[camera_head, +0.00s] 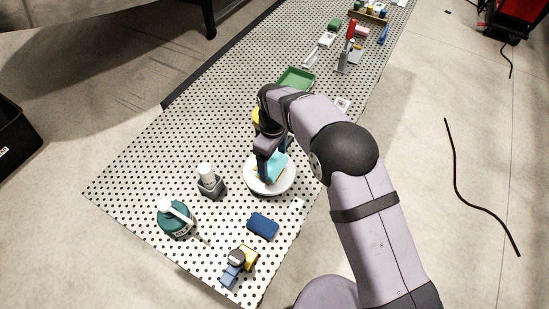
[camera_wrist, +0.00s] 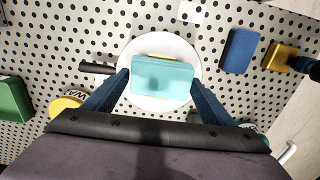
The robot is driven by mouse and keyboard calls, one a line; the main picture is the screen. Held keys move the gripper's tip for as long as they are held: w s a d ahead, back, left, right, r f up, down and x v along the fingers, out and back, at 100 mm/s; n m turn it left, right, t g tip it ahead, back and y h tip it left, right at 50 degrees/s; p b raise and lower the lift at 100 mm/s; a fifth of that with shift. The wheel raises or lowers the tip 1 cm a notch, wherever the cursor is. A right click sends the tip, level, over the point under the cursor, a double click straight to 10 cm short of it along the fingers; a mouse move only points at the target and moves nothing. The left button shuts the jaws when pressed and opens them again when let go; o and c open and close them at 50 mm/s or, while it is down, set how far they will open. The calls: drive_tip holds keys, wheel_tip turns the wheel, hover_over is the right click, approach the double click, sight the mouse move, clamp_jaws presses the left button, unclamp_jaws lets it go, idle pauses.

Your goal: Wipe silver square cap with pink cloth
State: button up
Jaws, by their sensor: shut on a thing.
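My gripper (camera_head: 262,178) points down over a round white plate (camera_head: 291,184). In the wrist view my gripper (camera_wrist: 161,78) has its fingers on both sides of a teal block with a yellow edge, like a sponge (camera_wrist: 162,77). It is shut on this sponge, which also shows over the plate in the head view (camera_head: 276,165). In the wrist view the plate (camera_wrist: 160,42) lies around and under it; contact is unclear. I cannot surely pick out a silver square cap. A small pinkish thing (camera_head: 361,30) lies at the far end; I cannot tell if it is cloth.
A teal pump bottle (camera_head: 174,219) and a grey bottle with a white top (camera_head: 211,183) stand left of the plate. A blue pad (camera_head: 263,226) and a yellow-and-blue thing (camera_head: 238,265) lie nearer. A green tray (camera_head: 296,79) is beyond. The perforated table's left side is clear.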

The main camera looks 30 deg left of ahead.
drive_tip(key=shift+a+f, duration=0.1)
drive_tip(key=shift+a, duration=1.6)
drive_tip(key=shift+d, duration=1.9)
drive_tip(key=shift+d+r+p, duration=0.15)
drive_tip(key=shift+r+p, duration=0.15)
drive_tip(key=shift+r, duration=0.05)
drive_tip(key=shift+r+p, duration=0.3)
drive_tip(key=shift+r, duration=0.65)
drive_tip(key=shift+r+p, duration=2)
drive_tip(key=shift+r, duration=0.85)
